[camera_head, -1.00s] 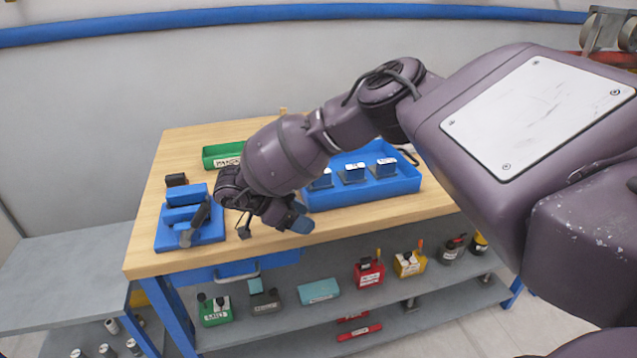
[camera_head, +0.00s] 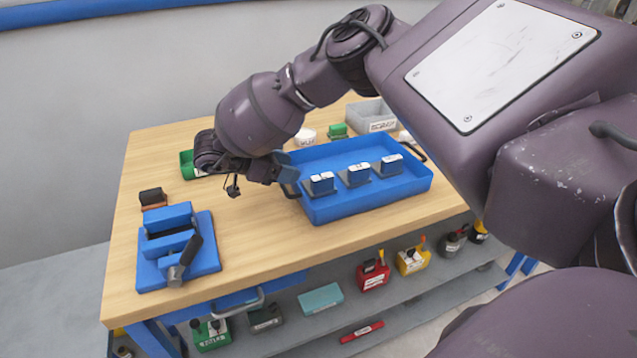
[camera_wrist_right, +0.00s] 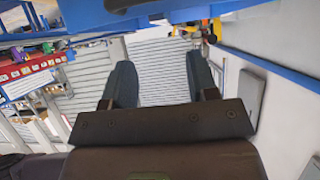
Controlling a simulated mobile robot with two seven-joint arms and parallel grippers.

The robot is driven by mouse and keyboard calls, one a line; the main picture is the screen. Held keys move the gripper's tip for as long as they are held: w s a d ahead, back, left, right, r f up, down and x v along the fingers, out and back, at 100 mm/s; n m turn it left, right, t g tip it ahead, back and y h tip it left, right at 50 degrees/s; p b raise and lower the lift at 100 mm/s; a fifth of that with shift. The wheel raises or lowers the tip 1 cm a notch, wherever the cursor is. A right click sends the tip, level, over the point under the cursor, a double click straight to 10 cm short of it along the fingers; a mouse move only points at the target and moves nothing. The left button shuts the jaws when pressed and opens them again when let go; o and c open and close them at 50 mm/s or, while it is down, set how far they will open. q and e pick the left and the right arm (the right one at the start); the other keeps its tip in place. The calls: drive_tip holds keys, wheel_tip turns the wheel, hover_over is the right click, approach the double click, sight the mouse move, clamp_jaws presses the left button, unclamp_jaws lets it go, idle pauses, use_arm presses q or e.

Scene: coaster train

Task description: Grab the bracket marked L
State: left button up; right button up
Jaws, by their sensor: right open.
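Three brackets stand in a row in the blue tray (camera_head: 335,211) on the wooden bench: a left one (camera_head: 321,183), a middle one (camera_head: 358,174) and a right one (camera_head: 391,165). Each has a blue upright with a white label on top and a grey foot. The letters are too small to read, so I cannot tell which is L. My right gripper (camera_head: 287,174) is near the tray's left end, apart from the brackets. In the right wrist view its two fingers (camera_wrist_right: 162,85) are spread with nothing between them. My left gripper is not in view.
A blue vise (camera_head: 180,248) sits at the bench's left front. A green bin (camera_head: 187,164) is partly behind my arm, and a grey bin (camera_head: 371,115) stands at the back. The bench (camera_head: 255,235) is clear between vise and tray. Coloured boxes fill the shelf below.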

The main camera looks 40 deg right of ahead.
sight(321, 176)
drive_tip(key=x, duration=0.9)
drive_tip(key=shift+a+f, duration=0.1)
clamp_jaws()
